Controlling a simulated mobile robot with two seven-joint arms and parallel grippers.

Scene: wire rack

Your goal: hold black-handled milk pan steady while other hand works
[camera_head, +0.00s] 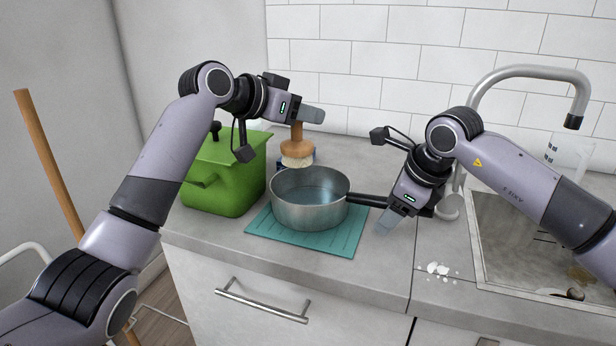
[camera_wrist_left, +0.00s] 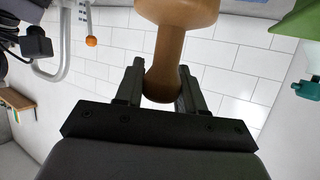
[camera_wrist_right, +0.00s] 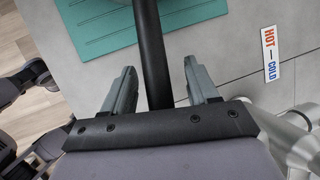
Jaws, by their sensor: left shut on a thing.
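The steel milk pan (camera_head: 310,214) stands upright on a teal mat (camera_head: 340,243), its black handle (camera_head: 368,200) pointing right. My right gripper (camera_head: 385,222) is at the handle's far end. In the right wrist view the handle (camera_wrist_right: 150,50) runs between the two fingers (camera_wrist_right: 161,64), which stand apart with a gap visible on the right side. My left gripper (camera_head: 314,115) is shut on a wooden brush (camera_head: 297,133) with pale bristles, held upright above the pan's back rim. The brush's handle shows between the fingers in the left wrist view (camera_wrist_left: 170,55).
A green lidded pot (camera_head: 225,175) stands left of the pan. The sink (camera_head: 500,235) and faucet (camera_head: 530,72) are at the right. White crumbs (camera_head: 437,269) lie on the counter near the sink. A small blue item behind the pan is mostly hidden. A HOT-COLD label (camera_wrist_right: 269,54) is on the counter.

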